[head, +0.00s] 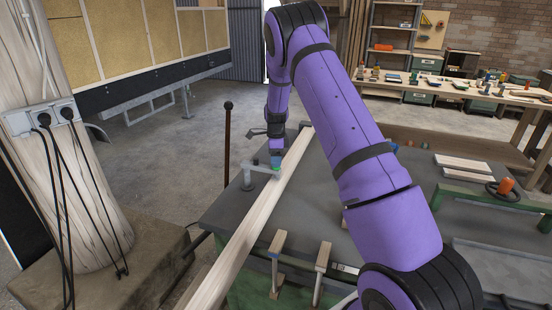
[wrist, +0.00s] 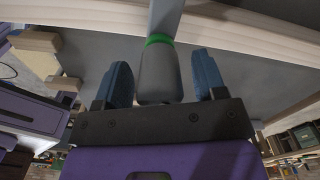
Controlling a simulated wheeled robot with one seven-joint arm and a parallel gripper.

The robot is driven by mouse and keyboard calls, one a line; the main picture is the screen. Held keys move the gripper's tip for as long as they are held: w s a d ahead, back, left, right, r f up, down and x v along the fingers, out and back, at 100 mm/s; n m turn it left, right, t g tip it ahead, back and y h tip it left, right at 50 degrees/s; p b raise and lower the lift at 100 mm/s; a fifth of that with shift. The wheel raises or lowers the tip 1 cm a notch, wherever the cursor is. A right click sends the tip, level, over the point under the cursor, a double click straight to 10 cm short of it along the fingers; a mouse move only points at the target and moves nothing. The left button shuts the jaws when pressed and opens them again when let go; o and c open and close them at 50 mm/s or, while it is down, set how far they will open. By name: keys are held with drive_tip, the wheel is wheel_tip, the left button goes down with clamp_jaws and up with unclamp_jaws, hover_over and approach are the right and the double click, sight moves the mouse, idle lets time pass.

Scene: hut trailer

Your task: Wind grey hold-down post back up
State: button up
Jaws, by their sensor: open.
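The grey hold-down post (head: 247,182) stands upright on the dark bench top, close to a long pale timber. A grey bar runs from its upper part towards my gripper (head: 276,158). In the wrist view, a grey knob (wrist: 160,76) with a green ring (wrist: 158,40) sits between the two blue fingers of my gripper (wrist: 165,78). The fingers are open, one on each side of the knob, with a visible gap to each. In the head view my gripper hides most of the knob. The post itself is not clearly seen in the wrist view.
The long pale timber (head: 252,222) lies across the bench top (head: 315,205) right beside the post. Wooden-topped clamps (head: 321,258) stand at the front edge. A dark rod with a ball top (head: 227,150) rises behind the bench. A wooden column (head: 70,190) with cables stands left.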

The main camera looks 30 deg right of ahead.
drive_tip(key=shift+f, duration=0.1)
drive_tip(key=c, duration=0.9)
drive_tip(key=shift+n, duration=0.4)
